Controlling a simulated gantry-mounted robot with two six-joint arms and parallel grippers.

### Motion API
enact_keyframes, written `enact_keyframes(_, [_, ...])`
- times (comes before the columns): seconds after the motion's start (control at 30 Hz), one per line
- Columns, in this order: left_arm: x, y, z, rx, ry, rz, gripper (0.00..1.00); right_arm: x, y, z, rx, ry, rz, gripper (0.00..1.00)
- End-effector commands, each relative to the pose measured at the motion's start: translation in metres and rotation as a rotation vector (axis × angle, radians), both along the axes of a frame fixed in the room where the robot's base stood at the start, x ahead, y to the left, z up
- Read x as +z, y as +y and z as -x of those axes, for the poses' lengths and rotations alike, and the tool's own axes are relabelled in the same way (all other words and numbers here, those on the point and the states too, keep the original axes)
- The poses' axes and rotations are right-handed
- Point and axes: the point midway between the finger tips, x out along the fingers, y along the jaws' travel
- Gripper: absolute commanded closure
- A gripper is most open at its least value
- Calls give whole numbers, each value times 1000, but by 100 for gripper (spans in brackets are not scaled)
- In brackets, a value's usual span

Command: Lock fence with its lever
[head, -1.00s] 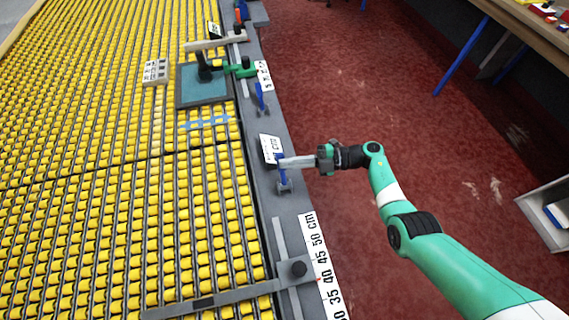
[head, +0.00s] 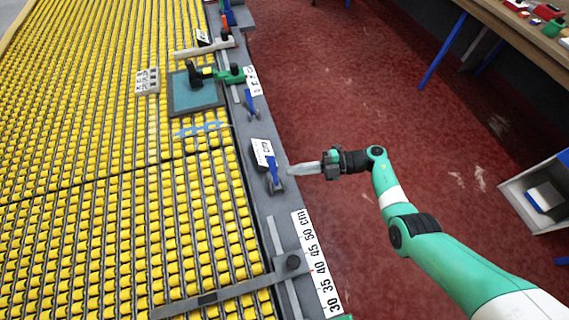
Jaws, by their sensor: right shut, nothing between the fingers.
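The fence (head: 215,297) is a long grey bar lying across the yellow rollers at the bottom. A blue lever (head: 272,172) stands on the rail farther up, next to a white label card (head: 262,152). A second blue lever (head: 250,104) is higher up the rail. My right gripper (head: 292,170) is shut and empty, its tip just right of the nearer blue lever and seemingly apart from it. My left gripper is not in view.
A teal pad (head: 195,103) with a black and green fixture (head: 228,74) sits beyond the levers. A pale bar (head: 203,50) lies behind it. The red floor right of the rail is open. A workbench (head: 520,30) and a grey bin (head: 535,205) stand at right.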

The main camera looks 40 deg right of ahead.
Motion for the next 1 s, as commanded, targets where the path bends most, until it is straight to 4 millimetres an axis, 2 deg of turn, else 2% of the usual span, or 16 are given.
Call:
enact_keyframes(0.1, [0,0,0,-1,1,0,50,3,-25,15,-5,-2,1,100])
enact_keyframes(0.33, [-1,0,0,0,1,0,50,7,-51,34,-1,-2,1,100])
enact_keyframes(1.0, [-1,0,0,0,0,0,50,8,-53,36,2,-2,0,100])
